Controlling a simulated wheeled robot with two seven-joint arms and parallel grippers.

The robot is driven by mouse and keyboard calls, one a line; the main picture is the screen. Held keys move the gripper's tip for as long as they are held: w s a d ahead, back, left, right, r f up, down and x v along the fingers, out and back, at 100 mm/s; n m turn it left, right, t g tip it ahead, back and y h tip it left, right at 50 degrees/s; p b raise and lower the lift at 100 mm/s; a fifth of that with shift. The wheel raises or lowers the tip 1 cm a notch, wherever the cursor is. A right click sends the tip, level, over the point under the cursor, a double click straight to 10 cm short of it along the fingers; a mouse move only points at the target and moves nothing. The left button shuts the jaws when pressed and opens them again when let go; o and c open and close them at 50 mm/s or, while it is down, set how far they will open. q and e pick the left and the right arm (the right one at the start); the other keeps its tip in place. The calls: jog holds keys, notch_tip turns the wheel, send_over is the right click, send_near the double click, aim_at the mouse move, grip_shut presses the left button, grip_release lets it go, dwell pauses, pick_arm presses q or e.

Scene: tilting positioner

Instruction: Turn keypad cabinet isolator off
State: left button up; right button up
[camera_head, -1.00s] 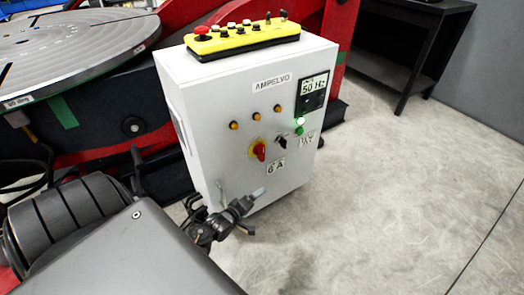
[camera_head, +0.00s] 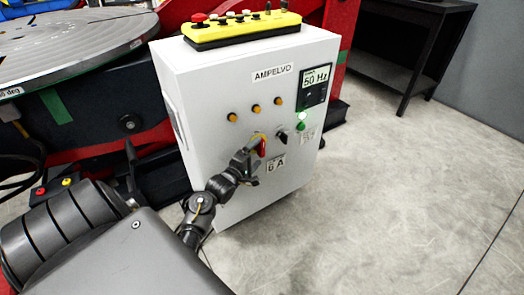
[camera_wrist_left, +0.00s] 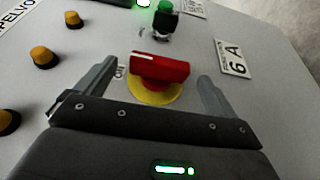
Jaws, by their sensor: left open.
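The white cabinet (camera_head: 185,95) stands on the floor, marked AMPELVO. Its isolator is a red handle (camera_head: 262,147) on a yellow disc, on the front face. In the left wrist view the red handle (camera_wrist_left: 160,66) lies across the picture on its yellow disc (camera_wrist_left: 155,93). My left gripper (camera_head: 256,160) is at the cabinet front, right at the isolator. In the left wrist view its two fingers (camera_wrist_left: 153,82) stand apart, one on each side of the handle, with gaps; it is open. The fingers partly hide the disc in the head view. My right gripper is not in view.
A black selector knob (camera_head: 281,137), a green lit lamp (camera_head: 302,116) and several orange buttons (camera_head: 255,109) surround the isolator. A yellow pendant (camera_head: 240,33) lies on top. A round positioner table (camera_head: 75,38) stands left.

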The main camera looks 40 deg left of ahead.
aim_at(260, 150)
pick_arm(q)
jog(key=w, duration=0.2)
jog(key=shift+w+a, duration=0.15)
jog(key=shift+w, duration=0.15)
jog(key=shift+w+b, duration=0.3)
jog(key=shift+w, duration=0.4)
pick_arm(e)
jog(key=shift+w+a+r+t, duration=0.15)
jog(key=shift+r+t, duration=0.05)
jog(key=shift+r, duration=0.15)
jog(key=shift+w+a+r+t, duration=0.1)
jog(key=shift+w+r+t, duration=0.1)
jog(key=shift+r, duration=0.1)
pick_arm(q)
jog(key=shift+c, duration=0.3)
jog(key=c, duration=0.9)
